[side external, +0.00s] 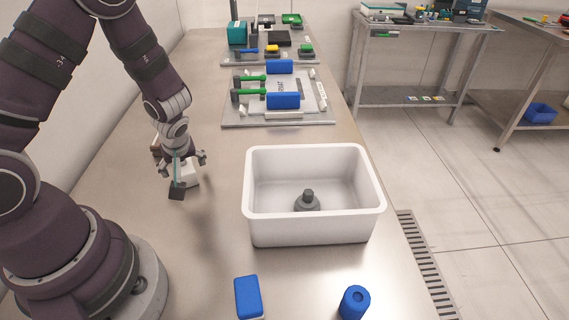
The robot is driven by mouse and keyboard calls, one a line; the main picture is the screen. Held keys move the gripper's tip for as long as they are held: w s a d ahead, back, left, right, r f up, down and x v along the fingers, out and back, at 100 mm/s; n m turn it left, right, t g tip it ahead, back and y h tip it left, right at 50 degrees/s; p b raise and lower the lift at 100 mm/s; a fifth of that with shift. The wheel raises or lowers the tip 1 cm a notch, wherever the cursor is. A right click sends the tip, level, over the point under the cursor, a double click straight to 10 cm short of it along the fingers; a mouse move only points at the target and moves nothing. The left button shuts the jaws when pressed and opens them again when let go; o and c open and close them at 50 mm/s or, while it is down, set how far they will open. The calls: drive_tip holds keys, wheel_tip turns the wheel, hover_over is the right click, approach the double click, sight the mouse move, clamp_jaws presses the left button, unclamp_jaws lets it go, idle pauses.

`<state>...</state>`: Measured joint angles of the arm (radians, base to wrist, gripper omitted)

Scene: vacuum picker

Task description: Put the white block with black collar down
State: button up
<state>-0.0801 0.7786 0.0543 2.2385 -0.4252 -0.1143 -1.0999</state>
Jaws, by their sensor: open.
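The white block (189,177) is on the left part of the table, below my gripper (184,166). A black piece (177,191) shows at its near side, probably the collar, with a thin teal strip above it. My gripper points down with its fingers spread open on either side of the block's upper part. The block's top is partly hidden by my gripper. I cannot tell if the fingers touch it or if its base rests flat on the table.
A white bin (314,231) stands to the right with a dark knobbed part (307,202) inside. A blue block (248,297) and a blue cylinder (354,302) are in front. A grey fixture plate (240,117) lies farther back.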

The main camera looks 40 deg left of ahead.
drive_tip(key=s+d+r+m+t+h, duration=0.1)
drive_tip(key=s+d+r+m+h, duration=0.1)
drive_tip(key=d+r+m, duration=0.4)
drive_tip(key=s+d+r+m+t+h, duration=0.2)
drive_tip(key=d+r+m, duration=0.5)
drive_tip(key=r, duration=0.7)
drive_tip(key=shift+s+m+t+h, duration=0.3)
drive_tip(key=shift+s+m+h, duration=0.2)
drive_tip(key=shift+s+h, duration=0.4)
